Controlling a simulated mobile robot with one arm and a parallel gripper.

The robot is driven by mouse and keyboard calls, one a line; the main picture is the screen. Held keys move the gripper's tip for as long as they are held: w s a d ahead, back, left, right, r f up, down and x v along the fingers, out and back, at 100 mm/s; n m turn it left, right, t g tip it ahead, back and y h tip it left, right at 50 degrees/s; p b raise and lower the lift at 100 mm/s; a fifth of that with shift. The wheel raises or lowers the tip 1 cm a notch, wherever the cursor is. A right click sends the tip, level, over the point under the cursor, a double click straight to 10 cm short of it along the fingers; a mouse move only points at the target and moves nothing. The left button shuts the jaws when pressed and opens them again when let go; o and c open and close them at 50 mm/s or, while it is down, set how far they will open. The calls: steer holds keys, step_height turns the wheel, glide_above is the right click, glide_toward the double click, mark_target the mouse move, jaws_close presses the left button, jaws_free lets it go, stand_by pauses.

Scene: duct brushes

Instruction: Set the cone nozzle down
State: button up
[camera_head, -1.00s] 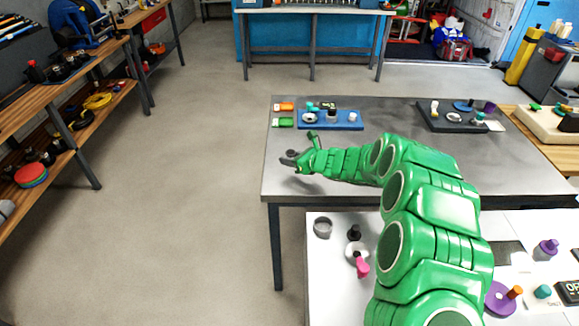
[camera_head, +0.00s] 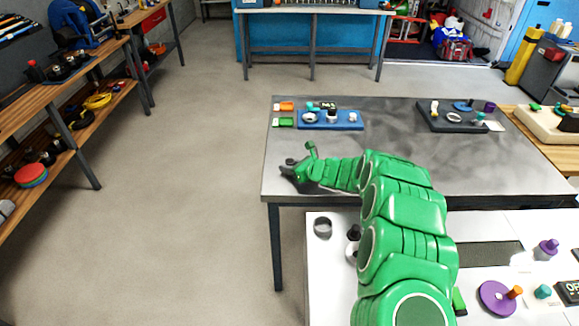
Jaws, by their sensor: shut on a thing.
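My gripper (camera_head: 294,167) is over the left edge of the grey metal table, at the end of my green arm. It is shut on a small dark grey thing (camera_head: 289,162), which I take to be the cone nozzle. It is too small and partly hidden to make out its shape or whether it touches the tabletop. The grey table (camera_head: 480,165) lies under the gripper, with bare surface around it.
A blue tray (camera_head: 345,126) with small parts stands behind the gripper, beside orange (camera_head: 285,106) and green (camera_head: 282,122) pieces. A dark tray (camera_head: 430,118) is at the back right. A white table (camera_head: 320,285) in front holds a grey ring-like cup (camera_head: 322,228) and a purple disc (camera_head: 496,298).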

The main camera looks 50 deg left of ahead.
steer(key=shift+f, duration=0.1)
steer(key=o, duration=1)
steer(key=shift+o, duration=0.2)
steer(key=shift+r, duration=0.2)
steer(key=shift+v, duration=6)
steer(key=shift+s, duration=0.1)
steer(key=shift+r, duration=0.15)
